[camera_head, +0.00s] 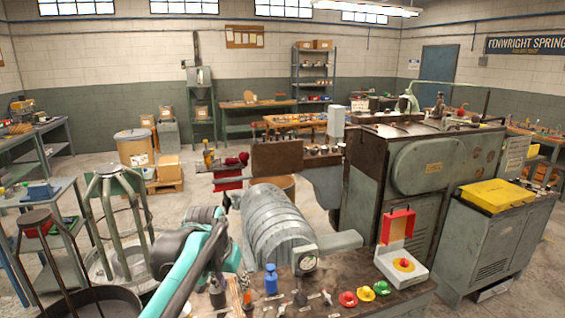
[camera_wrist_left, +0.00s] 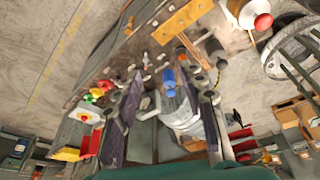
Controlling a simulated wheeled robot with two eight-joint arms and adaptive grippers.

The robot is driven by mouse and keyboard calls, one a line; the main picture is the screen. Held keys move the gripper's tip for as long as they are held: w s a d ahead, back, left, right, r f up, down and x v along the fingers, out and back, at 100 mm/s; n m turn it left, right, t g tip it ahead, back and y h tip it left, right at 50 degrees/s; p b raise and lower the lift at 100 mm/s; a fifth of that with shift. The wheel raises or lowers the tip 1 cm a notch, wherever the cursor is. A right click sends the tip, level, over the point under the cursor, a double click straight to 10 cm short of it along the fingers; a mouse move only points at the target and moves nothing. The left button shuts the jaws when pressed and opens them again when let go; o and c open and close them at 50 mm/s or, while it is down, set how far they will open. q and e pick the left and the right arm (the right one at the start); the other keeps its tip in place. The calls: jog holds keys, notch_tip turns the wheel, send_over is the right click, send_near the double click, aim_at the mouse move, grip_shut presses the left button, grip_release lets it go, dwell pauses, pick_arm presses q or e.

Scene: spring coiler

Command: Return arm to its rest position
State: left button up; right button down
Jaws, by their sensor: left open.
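My left arm, teal and black, crosses the lower left of the head view. My left gripper (camera_head: 220,272) is near the bench's left end, partly covered by the arm in that view. In the left wrist view the two fingers (camera_wrist_left: 167,105) stand apart with nothing held between them. A blue bottle (camera_wrist_left: 168,80) appears in the gap, standing on the bench (camera_wrist_left: 110,70) below. The bottle also shows in the head view (camera_head: 271,280). My right gripper is not in view.
The large coiler machine (camera_head: 425,165) fills the right.

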pick_arm(q)
jog(key=s+a+f+t, duration=0.1)
jog(key=s+f, duration=0.2)
jog(key=s, duration=0.4)
jog(key=s+a+f+n+t, duration=0.1)
jog(key=s+f, duration=0.3)
jog(key=s, duration=0.4)
jog(key=s+a+f+n+t+y, duration=0.1)
jog(key=s+a+f, duration=0.2)
jog(key=s, duration=0.4)
jog(key=shift+s+f+t, duration=0.2)
jog(key=shift+s+t, duration=0.05)
jog(key=shift+t, duration=0.05)
